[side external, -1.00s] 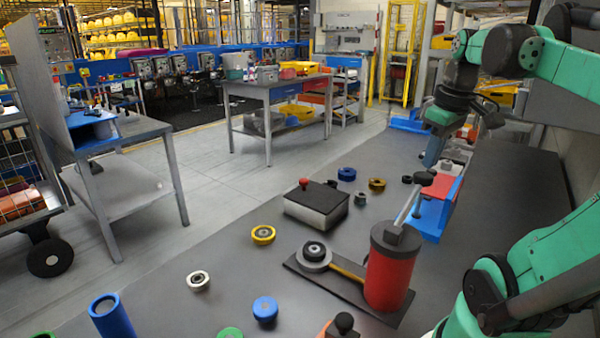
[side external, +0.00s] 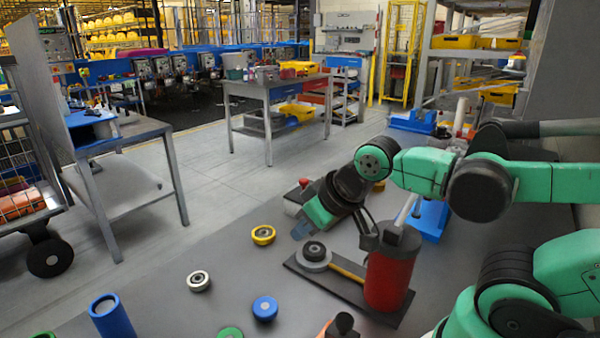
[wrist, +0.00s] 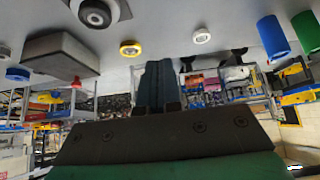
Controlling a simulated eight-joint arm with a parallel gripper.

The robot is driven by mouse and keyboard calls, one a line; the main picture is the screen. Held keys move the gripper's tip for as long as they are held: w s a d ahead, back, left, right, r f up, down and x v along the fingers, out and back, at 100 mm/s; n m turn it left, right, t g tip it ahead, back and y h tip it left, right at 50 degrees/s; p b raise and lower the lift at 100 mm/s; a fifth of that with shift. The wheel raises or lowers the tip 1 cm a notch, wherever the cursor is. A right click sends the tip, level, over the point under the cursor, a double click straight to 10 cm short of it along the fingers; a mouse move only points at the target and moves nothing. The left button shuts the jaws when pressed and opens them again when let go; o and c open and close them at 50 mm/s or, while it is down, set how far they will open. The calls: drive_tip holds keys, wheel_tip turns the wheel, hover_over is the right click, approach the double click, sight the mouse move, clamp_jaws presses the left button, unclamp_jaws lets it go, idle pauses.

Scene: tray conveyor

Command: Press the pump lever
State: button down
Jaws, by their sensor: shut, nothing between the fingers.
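The pump is a red cylinder (side external: 390,278) with a dark cap, standing on a dark base plate (side external: 365,305) with a grey disc (side external: 314,262) and a yellow rod. Its metal lever (side external: 406,210) slants up from the cap; my arm hides its upper end and black knob in the side view. My gripper (side external: 299,231) is left of the pump, above and behind the disc, pointing down and left. In the wrist view its dark fingers (wrist: 157,84) are together and empty. There the disc (wrist: 95,13) shows at the top left, but I see no lever.
A box with a red button (wrist: 76,82) stands near my gripper; my arm partly covers it in the side view. A yellow ring (side external: 263,235), white ring (side external: 198,281) and blue ring (side external: 265,309) lie on the table. A blue cylinder (side external: 110,316) stands at front left.

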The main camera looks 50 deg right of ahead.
drive_tip(key=s+d+r+m+g+h, duration=0.2)
drive_tip(key=d+r+m+g, duration=0.2)
drive_tip(key=d+r+m, duration=0.75)
drive_tip(key=s+d+r+m+g+y, duration=0.2)
drive_tip(key=s+d+r+m, duration=0.4)
drive_tip(key=s+r, duration=0.3)
drive_tip(key=shift+d+r+g, duration=0.25)
drive_tip(key=shift+d+g, duration=0.35)
drive_tip(key=shift+d, duration=0.3)
drive_tip(key=shift+f+m, duration=0.1)
drive_tip(key=shift+m, duration=0.15)
wheel_tip(320, 180, down, 14)
drive_tip(key=shift+r, duration=0.1)
